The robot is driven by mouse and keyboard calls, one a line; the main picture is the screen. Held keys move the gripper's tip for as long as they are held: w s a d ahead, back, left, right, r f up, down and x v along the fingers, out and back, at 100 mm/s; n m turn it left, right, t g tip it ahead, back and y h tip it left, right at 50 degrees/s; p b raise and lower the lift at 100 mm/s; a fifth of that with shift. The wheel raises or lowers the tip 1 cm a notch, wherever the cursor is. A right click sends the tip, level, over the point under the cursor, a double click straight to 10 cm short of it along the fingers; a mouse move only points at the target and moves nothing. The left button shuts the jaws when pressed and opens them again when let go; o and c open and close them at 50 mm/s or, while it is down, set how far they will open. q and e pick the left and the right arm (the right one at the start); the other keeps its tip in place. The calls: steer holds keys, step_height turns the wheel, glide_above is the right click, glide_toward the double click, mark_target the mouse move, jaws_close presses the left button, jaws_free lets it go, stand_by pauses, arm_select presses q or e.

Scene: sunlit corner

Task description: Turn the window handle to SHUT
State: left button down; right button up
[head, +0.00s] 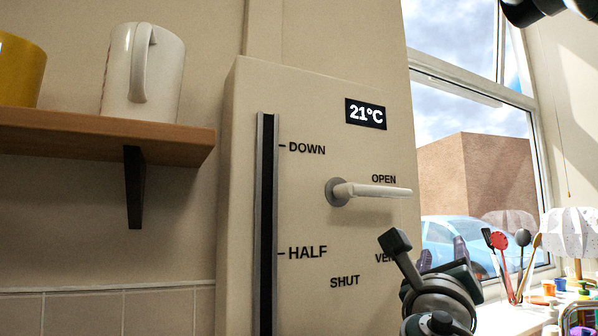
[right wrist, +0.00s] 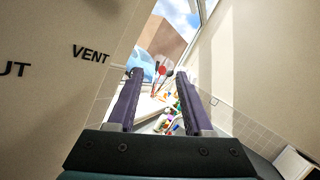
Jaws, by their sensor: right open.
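The white window handle (head: 372,190) sits on a beige panel (head: 320,120). Its lever points right, level, just under the word OPEN. VENT, partly covered by my gripper, is lower right, and SHUT is below the pivot. My right gripper (head: 442,257) is below and right of the handle, apart from it, with its fingers pointing away. In the right wrist view its two purple fingers (right wrist: 160,78) are spread with nothing between them. That view shows VENT on the panel (right wrist: 60,110) at left, but not the handle. My left gripper is not in view.
Left of the handle is a vertical slot (head: 266,220) marked DOWN and HALF. A wooden shelf (head: 100,135) holds a white mug (head: 125,75) and a yellow one (head: 20,72). Utensils (head: 510,262) and small pots stand near the window (head: 470,110). Space before the handle looks clear.

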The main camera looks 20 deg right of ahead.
mark_target(388, 195)
steer(key=w+a+r+n+g+h+p, duration=0.1)
steer(key=a+r+n+g, duration=0.1)
steer(key=a+r, duration=0.3)
steer(key=a+r+n+g+h+p, duration=0.1)
steer(key=a+r+n+g, duration=0.15)
steer(key=a, duration=0.55)
steer(key=x, duration=0.5)
steer(key=p+x, duration=0.1)
steer(key=x, duration=0.4)
steer(key=shift+d+f, duration=0.1)
steer(key=shift+f, duration=0.15)
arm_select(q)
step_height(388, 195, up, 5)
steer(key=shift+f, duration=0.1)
arm_select(e)
jaws_close()
arm_select(q)
steer(key=shift+p, duration=0.3)
